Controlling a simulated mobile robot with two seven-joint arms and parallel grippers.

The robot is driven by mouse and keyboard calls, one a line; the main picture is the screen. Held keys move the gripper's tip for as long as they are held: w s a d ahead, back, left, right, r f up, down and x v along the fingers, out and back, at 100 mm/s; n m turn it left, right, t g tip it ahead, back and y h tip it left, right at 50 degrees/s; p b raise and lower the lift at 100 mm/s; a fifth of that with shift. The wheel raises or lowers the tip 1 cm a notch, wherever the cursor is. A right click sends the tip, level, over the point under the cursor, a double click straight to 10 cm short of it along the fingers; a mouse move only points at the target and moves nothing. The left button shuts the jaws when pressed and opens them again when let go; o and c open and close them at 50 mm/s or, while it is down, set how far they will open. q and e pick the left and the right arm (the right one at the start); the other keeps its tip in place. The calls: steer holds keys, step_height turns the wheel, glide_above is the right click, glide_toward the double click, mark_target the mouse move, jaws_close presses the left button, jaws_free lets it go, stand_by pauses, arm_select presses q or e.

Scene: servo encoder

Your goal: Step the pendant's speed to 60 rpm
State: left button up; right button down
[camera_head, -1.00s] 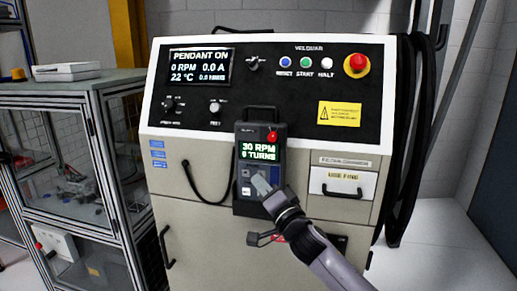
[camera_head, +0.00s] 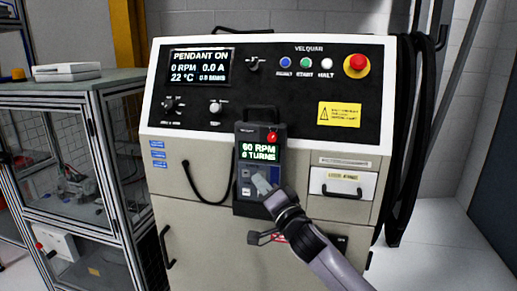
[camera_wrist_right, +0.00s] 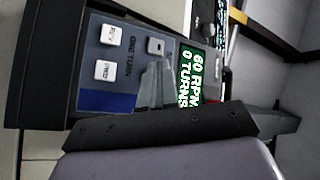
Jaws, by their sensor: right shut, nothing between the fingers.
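The pendant (camera_head: 251,133) is a dark handheld box mounted upright on the front of the cabinet. Its lit screen (camera_head: 259,151) reads 60 RPM and 0 TURNS; the screen also shows in the right wrist view (camera_wrist_right: 190,75) with the same text. A red button (camera_head: 272,137) sits above the screen. Pale keys (camera_wrist_right: 104,71) lie below the screen on a blue and grey keypad. My right gripper (camera_head: 262,184) is shut and empty, its tips in front of the keypad. I cannot tell whether they touch a key. My left gripper is not in view.
The cabinet's upper panel (camera_head: 290,103) has a display (camera_head: 201,66) reading PENDANT ON and 0 RPM, several buttons and a red stop knob (camera_head: 356,65). A black cable (camera_head: 190,185) loops left of the pendant. A drawer (camera_head: 343,184) is at right, a glazed enclosure (camera_head: 60,160) at left.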

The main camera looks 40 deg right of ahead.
steer(key=shift+s+a, duration=0.25)
steer(key=s+a+p, duration=0.1)
steer(key=s+a, duration=0.3)
steer(key=shift+a, duration=0.3)
stand_by(0.3)
steer(key=shift+f, duration=0.1)
stand_by(0.6)
steer(key=s+a+f+n+g+y, duration=0.1)
steer(key=s+a+f+n+g, duration=0.2)
steer(key=s+f, duration=0.4)
steer(key=s+a+f+n+g+y, duration=0.1)
steer(key=s+a+f+n+g, duration=0.2)
steer(key=f, duration=1.1)
steer(key=s+a+f+n+g+y, duration=0.2)
steer(key=s+a+f+n+g, duration=0.2)
steer(key=s+f+n, duration=0.5)
steer(key=s+a+f, duration=0.1)
steer(key=s+a, duration=0.1)
steer(key=s, duration=0.2)
steer(key=shift+s+a+f+p, duration=0.2)
steer(key=shift+a+p, duration=0.05)
steer(key=shift+p, duration=0.05)
